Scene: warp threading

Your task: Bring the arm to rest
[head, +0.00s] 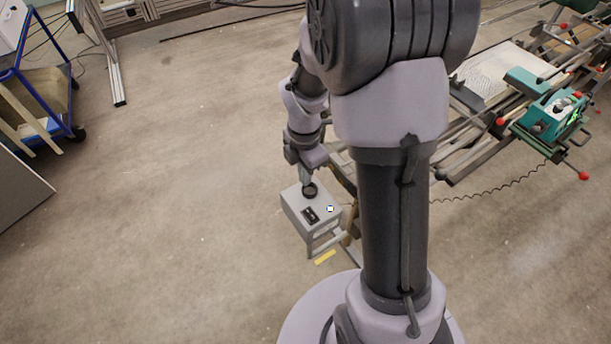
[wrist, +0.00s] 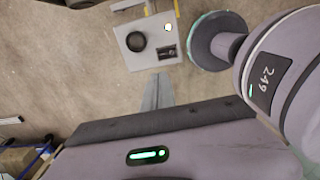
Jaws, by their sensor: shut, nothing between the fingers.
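My gripper (head: 305,181) hangs at the end of my arm, just above or beside the black round knob on a grey control box (head: 298,222), in the head view. I cannot tell whether it touches the box there. In the wrist view my gripper (wrist: 158,78) has its fingers together and empty, pointing toward the box (wrist: 134,60), with floor showing beside the fingers. The black knob (wrist: 136,41), a black switch (wrist: 168,52) and a small white button (wrist: 168,27) are on the box's top.
A frame machine with a teal unit (head: 548,118) and red knobs stands at the right. A blue cart (head: 68,65) stands at upper left, and a grey panel (head: 18,190) at the left edge. The floor (head: 180,200) left of the box is clear.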

